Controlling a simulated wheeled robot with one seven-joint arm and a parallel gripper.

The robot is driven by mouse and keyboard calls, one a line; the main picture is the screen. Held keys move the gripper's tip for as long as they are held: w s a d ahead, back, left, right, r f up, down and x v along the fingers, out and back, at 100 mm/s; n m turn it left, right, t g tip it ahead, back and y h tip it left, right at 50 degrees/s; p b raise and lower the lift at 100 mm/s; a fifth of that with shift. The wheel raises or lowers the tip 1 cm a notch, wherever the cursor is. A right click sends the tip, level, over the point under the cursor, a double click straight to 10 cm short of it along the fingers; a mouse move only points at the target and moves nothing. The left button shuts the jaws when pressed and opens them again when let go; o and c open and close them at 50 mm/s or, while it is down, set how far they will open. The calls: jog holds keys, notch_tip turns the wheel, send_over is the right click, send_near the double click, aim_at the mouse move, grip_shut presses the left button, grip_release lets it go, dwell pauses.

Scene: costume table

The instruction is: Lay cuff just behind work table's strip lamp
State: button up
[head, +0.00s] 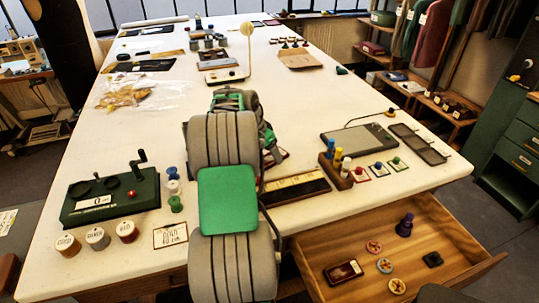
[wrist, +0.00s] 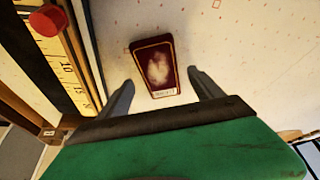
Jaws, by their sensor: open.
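A dark red, flat, tapered piece (wrist: 152,62) with a pale worn patch and a small label lies on the white table top in the wrist view; it may be the cuff, but I cannot be sure. My gripper (wrist: 160,80) is open, with one finger on each side of this piece and gaps to both. In the head view my arm hides most of the piece and the fingertips. A pale stand with a thin post and round head (head: 228,76) is on the far part of the work table (head: 180,135); I cannot tell whether it is the strip lamp.
A wooden ruler tray (head: 296,187) and a spool rack (head: 336,166) lie right of my arm. A grey slab (head: 357,142) with a cord is farther right. A green device (head: 110,198) stands at left. An open drawer (head: 450,245) juts out at front right.

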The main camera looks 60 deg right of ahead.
jog(key=v, duration=1.1)
jog(key=w+a+r+n+t, duration=0.15)
jog(key=w+a+n, duration=0.4)
jog(key=a, duration=0.65)
jog(key=w+a+r+n+t, duration=0.15)
jog(key=w+a+n, duration=0.4)
jog(key=a, duration=0.55)
jog(key=s+a+f+n+y, duration=0.1)
jog(key=a+n, duration=0.3)
jog(key=a, duration=0.5)
jog(key=s+a+f+n+t+y, duration=0.1)
jog(key=s+a+f+n, duration=0.2)
jog(key=a, duration=0.7)
jog(key=s+a+f+n+t+y, duration=0.1)
jog(key=a+n, duration=0.4)
jog(key=a, duration=0.5)
jog(key=shift+s+f+y, duration=0.5)
jog(key=shift+s+f, duration=0.45)
jog(key=shift+s, duration=0.2)
jog(key=shift+c, duration=0.5)
